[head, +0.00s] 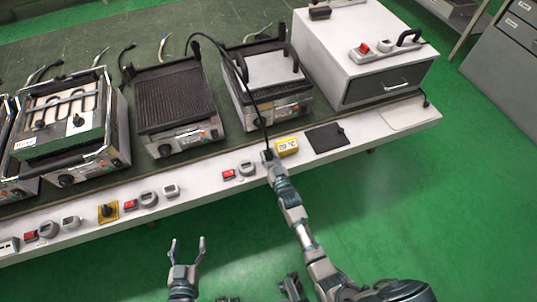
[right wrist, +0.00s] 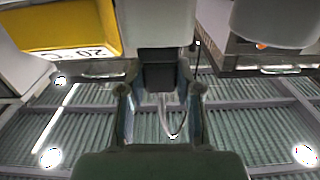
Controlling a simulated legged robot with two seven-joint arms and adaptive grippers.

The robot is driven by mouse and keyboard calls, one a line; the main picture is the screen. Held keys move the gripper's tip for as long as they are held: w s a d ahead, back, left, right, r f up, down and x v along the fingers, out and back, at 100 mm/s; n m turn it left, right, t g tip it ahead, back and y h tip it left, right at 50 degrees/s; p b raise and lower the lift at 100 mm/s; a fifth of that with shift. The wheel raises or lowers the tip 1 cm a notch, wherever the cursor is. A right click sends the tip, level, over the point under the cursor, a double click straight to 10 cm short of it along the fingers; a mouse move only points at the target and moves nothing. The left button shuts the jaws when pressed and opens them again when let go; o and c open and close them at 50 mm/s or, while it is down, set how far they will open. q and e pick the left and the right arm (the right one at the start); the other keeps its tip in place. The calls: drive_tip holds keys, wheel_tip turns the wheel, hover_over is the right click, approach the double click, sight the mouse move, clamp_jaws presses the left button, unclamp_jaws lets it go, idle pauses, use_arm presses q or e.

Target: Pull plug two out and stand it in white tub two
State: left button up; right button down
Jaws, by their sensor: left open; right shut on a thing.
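My right gripper (head: 269,157) is at the bench's front strip, beside the yellow display. It is shut on the dark plug (right wrist: 160,77), which shows between its fingers in the right wrist view. A black cable (head: 243,80) rises from there to the grill behind. A pale block (right wrist: 157,22), probably a white tub, lies just beyond the plug; whether the plug is inside it I cannot tell. Two other small white tubs (head: 171,190) (head: 70,222) show along the strip. Their numbers are not readable. My left gripper (head: 187,250) is open and empty over the floor.
A round grey socket (head: 247,168) and red switch (head: 229,175) sit left of my right gripper. The yellow display (head: 288,146) and a black pad (head: 326,138) are to its right. Grills (head: 175,98) and a white cabinet (head: 365,60) stand behind. Floor in front is clear.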

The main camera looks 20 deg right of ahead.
drive_tip(key=shift+f+b, duration=0.65)
drive_tip(key=shift+f, duration=0.45)
drive_tip(key=c, duration=0.7)
unclamp_jaws()
drive_tip(key=s, duration=1.2)
drive_tip(key=shift+d, duration=0.2)
